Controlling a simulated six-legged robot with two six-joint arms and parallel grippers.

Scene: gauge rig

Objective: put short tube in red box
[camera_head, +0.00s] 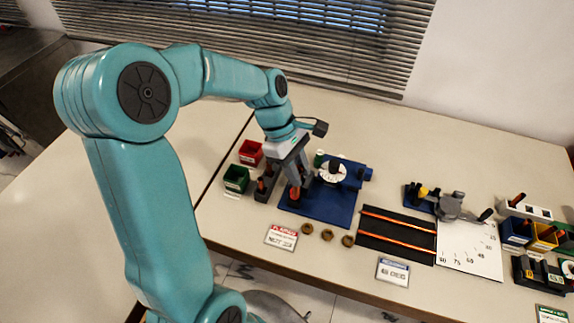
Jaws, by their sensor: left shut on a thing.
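My left gripper (294,190) is over the left part of a blue base plate (325,210), pointing down. It is shut on a small orange-red piece, which looks like the short tube (295,194); the fingers hide much of it. I cannot tell if the piece touches the plate. The red box (249,152) stands behind and to the left of the gripper, beside a green box (236,178). My right gripper is not in view.
A white dial (332,172) stands on the blue plate. A dark holder (262,192) stands just left of the gripper. Several brown rings (327,235) lie in front. Two long copper rods (398,220) lie on a black mat. Trays and tools fill the right side.

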